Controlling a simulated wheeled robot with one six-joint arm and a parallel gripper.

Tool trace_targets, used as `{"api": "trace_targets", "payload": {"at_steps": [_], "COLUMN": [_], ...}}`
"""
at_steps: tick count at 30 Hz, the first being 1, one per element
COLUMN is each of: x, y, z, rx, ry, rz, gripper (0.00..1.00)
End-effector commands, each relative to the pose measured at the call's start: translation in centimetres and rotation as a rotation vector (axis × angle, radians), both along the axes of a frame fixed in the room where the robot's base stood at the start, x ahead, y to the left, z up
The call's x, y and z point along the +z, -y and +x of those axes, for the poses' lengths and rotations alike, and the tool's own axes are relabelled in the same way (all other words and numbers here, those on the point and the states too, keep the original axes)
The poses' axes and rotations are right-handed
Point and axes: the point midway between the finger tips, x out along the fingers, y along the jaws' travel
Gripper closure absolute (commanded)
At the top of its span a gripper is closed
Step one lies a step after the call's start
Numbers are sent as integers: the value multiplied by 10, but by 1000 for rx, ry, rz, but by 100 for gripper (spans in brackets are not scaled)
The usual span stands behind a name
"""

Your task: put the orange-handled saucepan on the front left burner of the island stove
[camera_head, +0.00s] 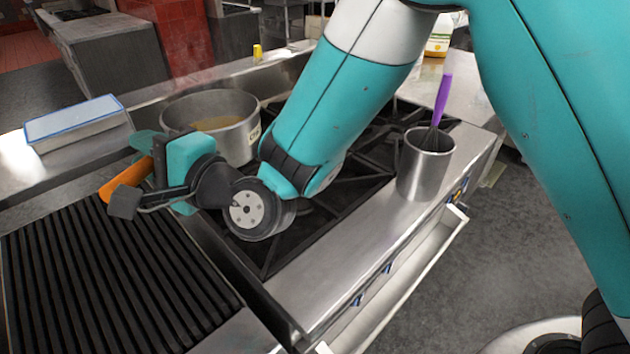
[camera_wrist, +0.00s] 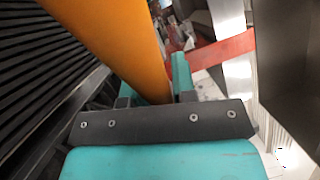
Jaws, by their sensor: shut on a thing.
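The orange handle (camera_head: 124,181) of the saucepan is between the jaws of my gripper (camera_head: 160,172), which is shut on it. In the wrist view the orange handle (camera_wrist: 115,40) runs between the teal fingers. A wide steel pan (camera_head: 240,140) with a yellowish content and a small label lies in line with the handle. The join between handle and pan is hidden behind my gripper. The pan is over the back left part of the island stove (camera_head: 345,205); I cannot tell whether it touches the grate. My arm covers part of the burners.
A ribbed dark grill (camera_head: 105,275) lies left of the stove. A steel pot (camera_head: 425,170) with a purple-handled utensil (camera_head: 442,100) stands on the right front ledge. A blue-edged box (camera_head: 75,123) is on the left counter. A drawer-like white tray (camera_head: 400,285) juts out in front.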

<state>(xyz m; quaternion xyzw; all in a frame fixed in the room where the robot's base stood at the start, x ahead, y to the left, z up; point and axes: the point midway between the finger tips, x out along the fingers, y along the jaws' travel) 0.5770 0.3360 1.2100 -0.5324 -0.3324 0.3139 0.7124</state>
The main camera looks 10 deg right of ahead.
Motion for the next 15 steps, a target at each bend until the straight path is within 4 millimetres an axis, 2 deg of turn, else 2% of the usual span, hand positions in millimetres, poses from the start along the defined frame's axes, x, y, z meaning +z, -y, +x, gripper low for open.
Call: {"api": "trace_targets", "payload": {"at_steps": [9, 12, 15], "x": [17, 20, 18], "y": [79, 99, 111], "z": [69, 83, 90], "rx": [-188, -231, -255], "ry": [15, 14, 14], "rz": [0, 0, -1], "gripper": [100, 100, 100]}}
